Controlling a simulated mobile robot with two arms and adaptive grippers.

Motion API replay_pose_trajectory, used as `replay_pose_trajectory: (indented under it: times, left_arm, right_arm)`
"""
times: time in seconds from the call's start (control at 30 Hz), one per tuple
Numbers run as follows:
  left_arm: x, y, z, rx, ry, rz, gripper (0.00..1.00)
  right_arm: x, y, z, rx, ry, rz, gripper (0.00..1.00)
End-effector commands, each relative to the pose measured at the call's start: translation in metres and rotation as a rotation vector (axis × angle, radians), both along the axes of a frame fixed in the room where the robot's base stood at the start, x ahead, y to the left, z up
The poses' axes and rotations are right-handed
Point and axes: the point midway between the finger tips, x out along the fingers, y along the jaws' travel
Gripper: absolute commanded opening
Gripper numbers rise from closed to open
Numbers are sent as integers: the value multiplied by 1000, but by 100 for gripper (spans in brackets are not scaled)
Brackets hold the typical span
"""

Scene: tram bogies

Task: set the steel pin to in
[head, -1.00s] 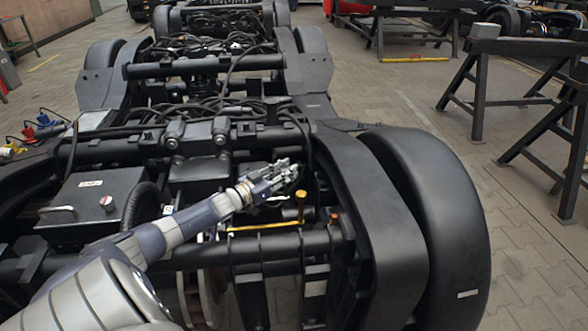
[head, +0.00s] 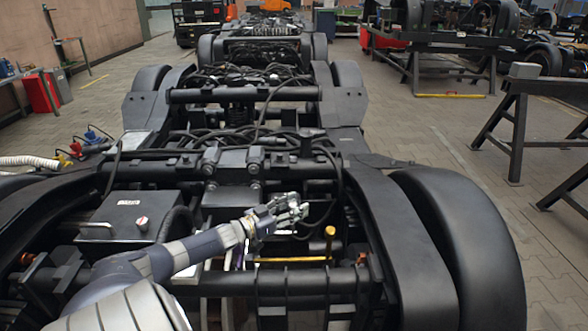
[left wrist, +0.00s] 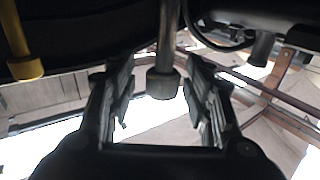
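In the left wrist view a grey steel pin (left wrist: 164,82) with a thicker collar at its end hangs down between the fingers of my left gripper (left wrist: 162,100). The fingers are apart, with a gap visible on each side of the pin. In the head view my left gripper (head: 290,210) is over the near part of the black bogie frame (head: 430,240), left of a small yellow-topped post (head: 330,232). I cannot make out the steel pin in the head view. My right gripper is not in view.
A yellow bar (head: 292,260) runs just below the gripper. A yellow-ended rod (left wrist: 24,60) is at the left in the wrist view. Cables cross the frame behind. Black trestles (head: 515,125) stand right.

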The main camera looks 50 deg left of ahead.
Motion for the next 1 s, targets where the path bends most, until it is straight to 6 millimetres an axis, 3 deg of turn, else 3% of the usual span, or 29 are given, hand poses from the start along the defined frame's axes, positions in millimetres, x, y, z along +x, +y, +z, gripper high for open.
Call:
replay_pose_trajectory:
  times: [0.33, 0.73, 1.0]
  left_arm:
    - [0, 1, 10, 1, -2, 1, 46]
    - [0, -1, 78, 4, 1, -2, 46]
    - [0, 0, 99, 0, 0, 0, 46]
  right_arm:
    - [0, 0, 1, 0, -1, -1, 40]
    - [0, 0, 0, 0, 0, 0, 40]
    - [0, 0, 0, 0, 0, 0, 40]
